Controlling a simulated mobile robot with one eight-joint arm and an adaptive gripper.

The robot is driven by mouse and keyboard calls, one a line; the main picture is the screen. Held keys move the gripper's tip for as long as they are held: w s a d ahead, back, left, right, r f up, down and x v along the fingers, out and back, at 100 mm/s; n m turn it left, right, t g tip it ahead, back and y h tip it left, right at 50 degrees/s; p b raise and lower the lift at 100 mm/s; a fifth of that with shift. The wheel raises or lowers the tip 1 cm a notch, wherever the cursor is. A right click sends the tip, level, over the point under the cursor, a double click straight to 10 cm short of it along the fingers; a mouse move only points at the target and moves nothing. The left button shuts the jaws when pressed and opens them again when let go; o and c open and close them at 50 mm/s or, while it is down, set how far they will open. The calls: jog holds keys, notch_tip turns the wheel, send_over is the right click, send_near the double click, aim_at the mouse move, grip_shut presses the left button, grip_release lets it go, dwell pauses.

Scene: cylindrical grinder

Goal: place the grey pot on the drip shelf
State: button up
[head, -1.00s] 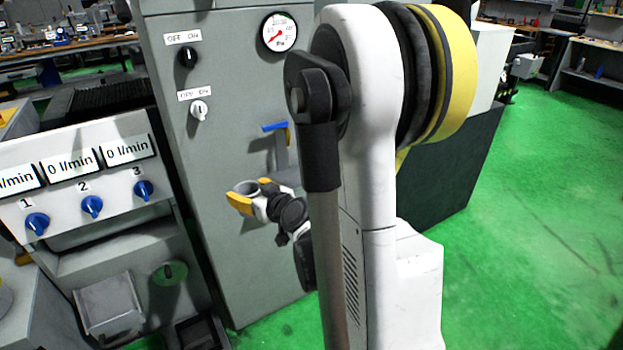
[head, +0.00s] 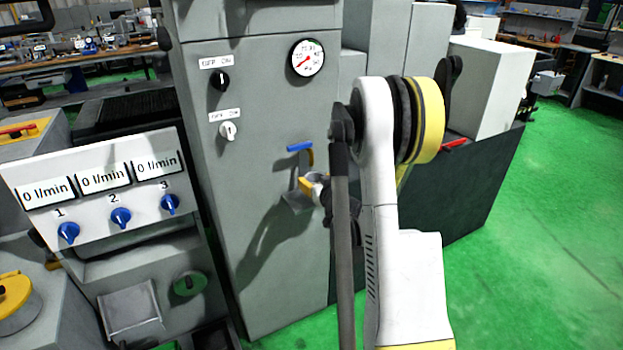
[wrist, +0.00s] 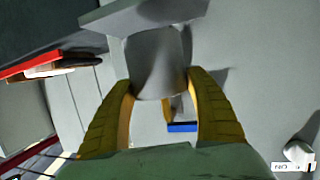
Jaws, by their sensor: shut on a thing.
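The grey pot (wrist: 157,62) sits between the yellow fingers of my gripper (wrist: 163,88) in the wrist view, and my gripper is shut on it. A flat grey drip shelf (wrist: 150,15) shows at the top of that view, right against the pot's far end. I cannot tell whether pot and shelf touch. In the head view my gripper (head: 312,188) is at the cabinet front, just below the tap with the blue handle (head: 300,147). The blue handle also shows in the wrist view (wrist: 183,127). My arm and fingers hide most of the pot in the head view.
The grey cabinet (head: 265,250) carries two switches and a gauge (head: 307,58) above the tap. A panel with blue knobs (head: 120,217) stands to the left. A red-handled part (head: 453,145) lies behind my arm. Green floor is open at right.

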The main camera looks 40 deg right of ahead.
aim_at(311, 181)
jog(key=shift+o, duration=0.2)
jog(key=x, duration=0.2)
jog(key=r+b+x, duration=0.1)
jog(key=x, duration=0.2)
jog(key=shift+w+d, duration=0.1)
jog(key=shift+w, duration=0.15)
notch_tip(311, 181, down, 3)
jog(key=shift+f+b, duration=0.2)
jog(key=shift+b, duration=0.7)
jog(key=shift+r, duration=0.1)
jog(key=o, duration=1.2)
jog(key=shift+o, duration=0.2)
